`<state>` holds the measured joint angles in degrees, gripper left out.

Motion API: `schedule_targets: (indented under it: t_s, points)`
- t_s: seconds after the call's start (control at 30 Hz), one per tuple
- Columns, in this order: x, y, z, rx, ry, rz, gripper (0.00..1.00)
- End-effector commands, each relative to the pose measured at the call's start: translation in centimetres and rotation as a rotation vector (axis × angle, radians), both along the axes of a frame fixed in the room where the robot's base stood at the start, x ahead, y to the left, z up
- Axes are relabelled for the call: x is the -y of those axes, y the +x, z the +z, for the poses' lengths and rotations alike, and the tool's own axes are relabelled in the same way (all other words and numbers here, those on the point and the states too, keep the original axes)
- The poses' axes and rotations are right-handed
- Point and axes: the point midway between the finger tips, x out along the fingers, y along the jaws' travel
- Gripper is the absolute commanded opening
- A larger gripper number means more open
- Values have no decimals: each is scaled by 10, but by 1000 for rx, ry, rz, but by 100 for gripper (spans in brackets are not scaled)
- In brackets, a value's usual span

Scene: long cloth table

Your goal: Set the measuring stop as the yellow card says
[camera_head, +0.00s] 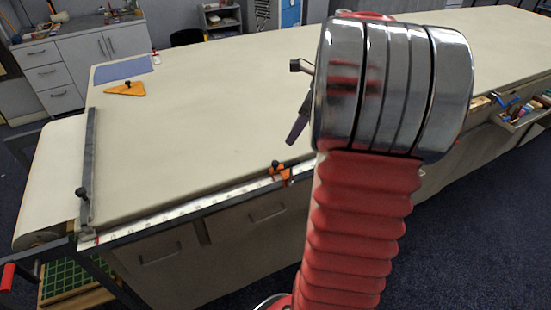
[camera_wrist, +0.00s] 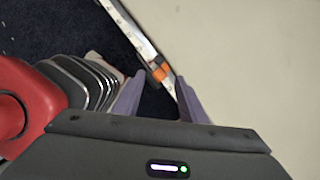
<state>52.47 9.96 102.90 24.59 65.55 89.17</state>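The orange measuring stop (camera_head: 281,171) with a dark knob sits on the white marked scale (camera_head: 185,208) along the table's front edge. In the wrist view the orange stop (camera_wrist: 160,72) shows between and beyond my fingertips, beside the table edge. My gripper (camera_wrist: 160,77) is open, its two purple-grey fingers apart with nothing held. I cannot make out a yellow card, and the scale's numbers are too small to read.
A grey hinged bar (camera_head: 88,165) with a black knob lies across the table's left end. An orange triangular piece (camera_head: 125,89) and a blue cloth (camera_head: 124,68) lie at the back left. The middle tabletop (camera_head: 200,115) is clear. A tray of items (camera_head: 525,112) hangs at the right edge.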

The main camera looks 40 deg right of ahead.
Motion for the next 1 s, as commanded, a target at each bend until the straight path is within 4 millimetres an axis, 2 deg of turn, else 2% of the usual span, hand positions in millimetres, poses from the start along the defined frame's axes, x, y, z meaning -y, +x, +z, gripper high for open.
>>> schedule_targets:
  t_s: [0.17, 0.37, 1.0]
  points:
    - [-1, 1, -2, -1, 0, 2, 38]
    - [-4, 6, -17, -2, 2, 3, 38]
    - [-22, 38, -106, -3, 0, 4, 38]
